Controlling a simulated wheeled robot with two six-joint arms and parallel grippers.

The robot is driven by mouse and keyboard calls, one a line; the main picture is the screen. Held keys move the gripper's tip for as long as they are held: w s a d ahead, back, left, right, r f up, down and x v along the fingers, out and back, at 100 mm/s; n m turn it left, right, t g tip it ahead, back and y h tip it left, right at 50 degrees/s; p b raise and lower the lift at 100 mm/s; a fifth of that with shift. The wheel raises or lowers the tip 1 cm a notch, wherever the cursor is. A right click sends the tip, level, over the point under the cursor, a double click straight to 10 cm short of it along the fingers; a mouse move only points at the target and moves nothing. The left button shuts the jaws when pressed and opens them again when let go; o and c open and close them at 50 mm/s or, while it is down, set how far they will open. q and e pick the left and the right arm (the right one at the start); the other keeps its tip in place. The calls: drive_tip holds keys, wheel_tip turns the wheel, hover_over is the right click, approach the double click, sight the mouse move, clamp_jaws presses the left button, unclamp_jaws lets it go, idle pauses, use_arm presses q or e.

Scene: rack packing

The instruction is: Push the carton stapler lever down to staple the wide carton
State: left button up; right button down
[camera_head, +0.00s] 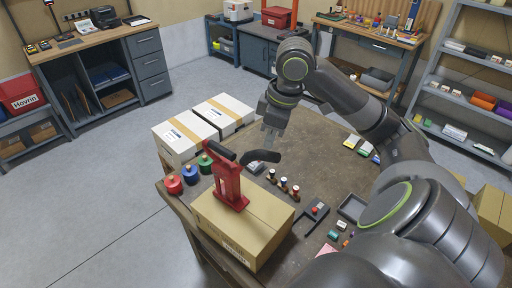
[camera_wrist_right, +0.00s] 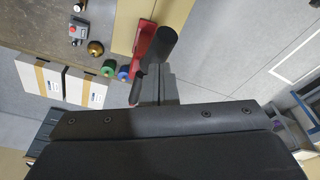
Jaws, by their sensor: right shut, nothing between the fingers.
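The red carton stapler (camera_head: 230,188) stands on top of the closed tan wide carton (camera_head: 262,222) near the table's front edge. Two black grips show at its top: one to the left (camera_head: 221,150) and one to the right (camera_head: 262,156). My right gripper (camera_head: 269,142) is shut and empty, pointing down just above and behind the right-hand grip; whether it touches is unclear. In the right wrist view the gripper (camera_wrist_right: 155,92) shows close to the black grips, with the red stapler (camera_wrist_right: 144,40) and tan carton (camera_wrist_right: 125,28) beyond. My left gripper is out of view.
Red, blue and green spools (camera_head: 190,175) stand left of the carton. Two white boxes (camera_head: 186,135) are behind them. Several small bottles (camera_head: 284,185), a dark tool with a red button (camera_head: 315,211) and a tray (camera_head: 351,208) lie to the right. The table's (camera_head: 318,150) back middle is clear.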

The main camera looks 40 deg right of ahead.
drive_tip(key=shift+r, duration=2.25)
